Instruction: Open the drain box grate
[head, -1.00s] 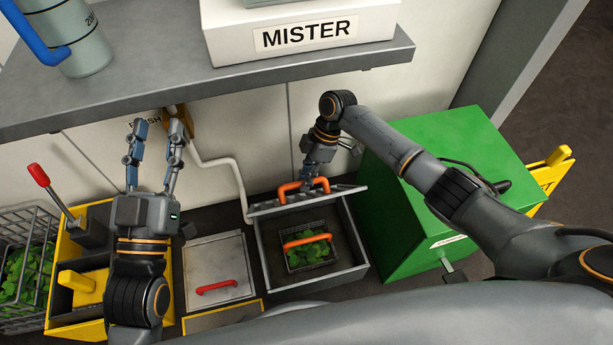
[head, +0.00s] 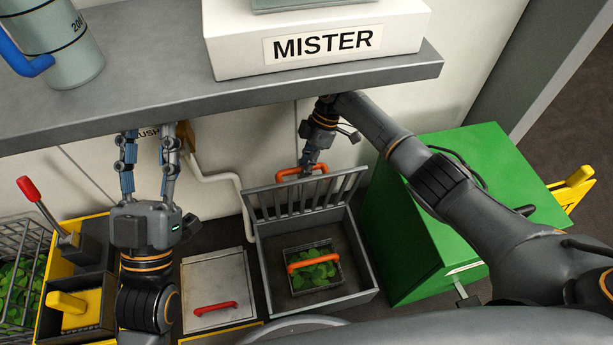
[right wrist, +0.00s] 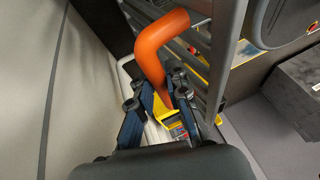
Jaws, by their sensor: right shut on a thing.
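The drain box (head: 364,284) is a grey open-topped box on the floor, right of the middle. Its barred grate (head: 307,196) is tilted up along the back edge, and its inside is exposed. My right gripper (head: 310,167) is shut on the grate's orange handle (head: 288,172). In the right wrist view the handle (right wrist: 157,45) runs down between the fingers, with grate bars (right wrist: 222,50) beside it. Inside the box sits a small basket (head: 338,266) of green leaves with an orange handle. My left gripper (head: 144,162) is open and empty, near the wall below the shelf.
A grey shelf (head: 160,108) with a white MISTER box (head: 320,45) overhangs the back. A green box (head: 440,215) stands right of the drain box. A lid with red handle (head: 214,278), a yellow bin with a red-knobbed lever (head: 28,190) and a wire basket (head: 18,250) stand left.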

